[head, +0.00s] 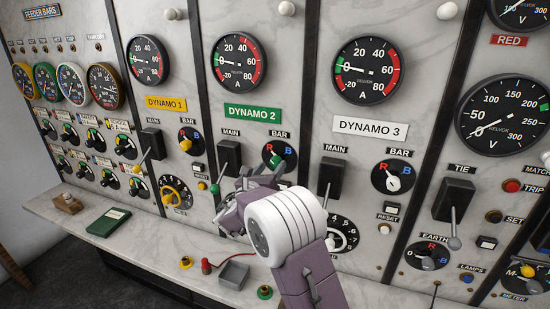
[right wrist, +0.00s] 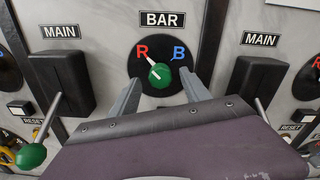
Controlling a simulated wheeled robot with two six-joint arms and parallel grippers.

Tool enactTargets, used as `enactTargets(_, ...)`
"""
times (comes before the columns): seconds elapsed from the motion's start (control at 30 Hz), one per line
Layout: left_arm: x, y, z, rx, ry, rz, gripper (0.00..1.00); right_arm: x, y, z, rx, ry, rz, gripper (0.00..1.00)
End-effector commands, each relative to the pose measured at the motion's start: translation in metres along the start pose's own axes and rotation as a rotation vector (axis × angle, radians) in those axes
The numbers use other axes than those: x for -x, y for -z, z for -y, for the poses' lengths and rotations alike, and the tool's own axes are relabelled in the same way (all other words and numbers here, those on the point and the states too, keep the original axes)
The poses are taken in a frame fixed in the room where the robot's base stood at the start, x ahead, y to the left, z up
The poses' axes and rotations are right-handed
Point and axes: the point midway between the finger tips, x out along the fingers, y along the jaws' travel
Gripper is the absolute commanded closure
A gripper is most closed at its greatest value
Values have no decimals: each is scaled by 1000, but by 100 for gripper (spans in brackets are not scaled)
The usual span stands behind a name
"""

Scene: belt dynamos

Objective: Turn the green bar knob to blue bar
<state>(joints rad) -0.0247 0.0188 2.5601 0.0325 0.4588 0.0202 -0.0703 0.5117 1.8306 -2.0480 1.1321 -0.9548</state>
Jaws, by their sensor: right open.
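The green bar knob (right wrist: 160,76) sits on a round black dial under the BAR label, with a red R at upper left and a blue B at upper right. Its white pointer is turned toward the R. The knob also shows in the head view (head: 277,159), under the green DYNAMO 2 plate, partly behind my gripper. My right gripper (right wrist: 161,84) is open. Its two fingers reach toward the dial, one on each side of the knob in the picture, with gaps to it. I cannot tell how far they are from the panel. My left gripper is not in view.
Black MAIN switches with levers (right wrist: 62,82) and (right wrist: 259,85) flank the dial. Yellow (head: 188,143) and white (head: 393,182) bar knobs are on neighbouring panels.

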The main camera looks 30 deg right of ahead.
Motion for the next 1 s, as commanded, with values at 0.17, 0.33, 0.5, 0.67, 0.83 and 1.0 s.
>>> enactTargets(0.17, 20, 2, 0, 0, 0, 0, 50, -30, -3, 1, 0, 0, -2, 45)
enactTargets(0.33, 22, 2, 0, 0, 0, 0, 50, -40, 0, 0, -1, 0, -2, 45)
enactTargets(0.5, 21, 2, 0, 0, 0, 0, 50, -41, 1, 0, -2, -1, -2, 45)
enactTargets(0.67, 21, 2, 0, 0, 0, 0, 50, -40, 1, 0, -2, -1, -2, 81)
enactTargets(0.83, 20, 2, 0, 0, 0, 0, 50, -40, 1, 0, -3, -1, -2, 100)
enactTargets(1.0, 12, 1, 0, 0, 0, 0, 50, -40, 3, -1, -27, -1, -1, 100)
